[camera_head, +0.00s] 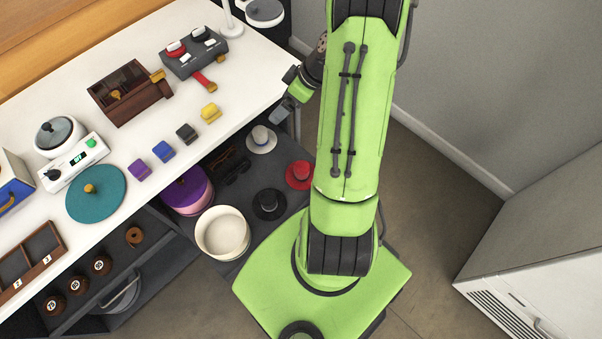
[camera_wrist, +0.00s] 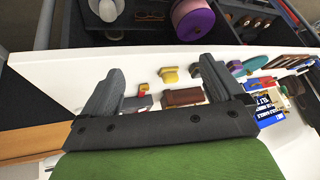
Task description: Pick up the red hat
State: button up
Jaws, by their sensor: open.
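The red hat (camera_head: 299,175) lies on the dark lower shelf under the white table, close beside my arm in the head view. A black hat (camera_head: 268,204) sits to its lower left and a white hat (camera_head: 261,139) to its upper left. I cannot make out the red hat in the wrist view. My gripper (camera_head: 284,106) is near the table's right edge, above the red hat in the picture and apart from it, partly hidden by my arm. In the wrist view, my gripper (camera_wrist: 157,80) has its two grey fingers wide apart, with nothing held between them.
The white table (camera_head: 238,95) carries a brown wooden box (camera_head: 130,95), coloured blocks, a teal disc (camera_head: 96,193) and a grey control box (camera_head: 193,55). A cream round box (camera_head: 222,233) and a purple-lidded box (camera_head: 187,192) share the lower shelf.

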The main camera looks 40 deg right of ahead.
jog(key=t+b, duration=0.1)
send_over(298, 166)
jog(key=s+d, duration=0.2)
notch_tip(298, 166, down, 10)
jog(key=s+d+f+t+b, duration=0.2)
jog(key=s+f, duration=0.2)
jog(key=f, duration=0.5)
jog(key=s+f+m+t+h+b, duration=0.1)
jog(key=s+f+t, duration=0.15)
jog(key=f, duration=0.45)
jog(key=s+f+m+t+b, duration=0.1)
jog(key=s+f+t+b, duration=0.1)
jog(key=s+f, duration=0.35)
jog(key=shift+g, duration=0.35)
jog(key=b+x, duration=0.1)
jog(key=x, duration=0.4)
jog(key=b+x, duration=0.1)
jog(key=x, duration=0.5)
jog(key=shift+d+f+b, duration=0.1)
jog(key=shift+f+b, duration=0.25)
jog(key=shift+f, duration=0.1)
jog(key=b+x, duration=0.1)
jog(key=x, duration=0.2)
jog(key=b+x, duration=0.1)
jog(key=x, duration=0.1)
jog(key=shift+w, duration=0.5)
jog(key=shift+r, duration=0.1)
jog(key=c, duration=1)
